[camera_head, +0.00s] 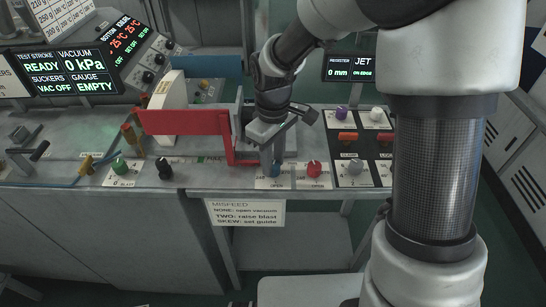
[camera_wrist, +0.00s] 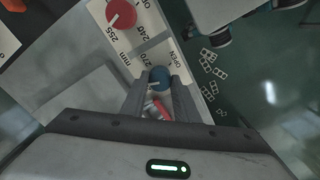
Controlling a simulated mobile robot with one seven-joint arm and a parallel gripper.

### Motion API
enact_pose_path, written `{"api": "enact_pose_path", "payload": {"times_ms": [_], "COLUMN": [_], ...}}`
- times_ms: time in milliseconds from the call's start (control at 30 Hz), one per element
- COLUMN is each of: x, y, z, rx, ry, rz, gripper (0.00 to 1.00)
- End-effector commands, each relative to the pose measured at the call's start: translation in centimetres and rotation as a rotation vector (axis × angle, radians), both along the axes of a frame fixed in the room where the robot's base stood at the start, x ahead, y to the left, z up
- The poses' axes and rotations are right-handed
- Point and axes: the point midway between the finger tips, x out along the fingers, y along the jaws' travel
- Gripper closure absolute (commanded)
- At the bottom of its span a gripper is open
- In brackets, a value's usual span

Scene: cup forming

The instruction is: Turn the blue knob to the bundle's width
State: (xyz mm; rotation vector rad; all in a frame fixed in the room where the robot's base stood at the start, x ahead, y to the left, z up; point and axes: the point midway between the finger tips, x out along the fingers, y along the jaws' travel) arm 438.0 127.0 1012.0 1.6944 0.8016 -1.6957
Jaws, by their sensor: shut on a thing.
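The blue knob (camera_head: 275,170) stands on a white labelled plate at the front edge of the bench. My gripper (camera_head: 271,158) points down onto it from above. In the wrist view the blue knob (camera_wrist: 159,75) sits between the two fingers, which are shut on it. A pale pointer line shows on its top, and the plate near it carries 270, OPEN and other markings. A red knob (camera_head: 314,169) stands just right of the blue one; it also shows in the wrist view (camera_wrist: 122,14). I cannot make out the bundle.
A red frame (camera_head: 185,122) stands close left of my gripper. Green (camera_head: 119,164) and black (camera_head: 164,167) knobs lie further left. A grey knob (camera_head: 355,166) is on the panel at right. A misfeed sign (camera_head: 244,212) hangs below. The register display (camera_head: 348,68) reads 0 mm.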

Motion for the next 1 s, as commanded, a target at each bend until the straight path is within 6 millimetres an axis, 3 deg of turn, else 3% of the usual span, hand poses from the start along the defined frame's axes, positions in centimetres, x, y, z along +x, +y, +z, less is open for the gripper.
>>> {"api": "enact_pose_path", "payload": {"times_ms": [500,1000], "x": [0.07,0.13], "y": [0.01,0.03], "z": [0.28,0.16], "rx": [0.001,0.0], "ry": [-0.002,-0.005], "rz": [0.428,0.584], "gripper": [0.95,0.95]}}
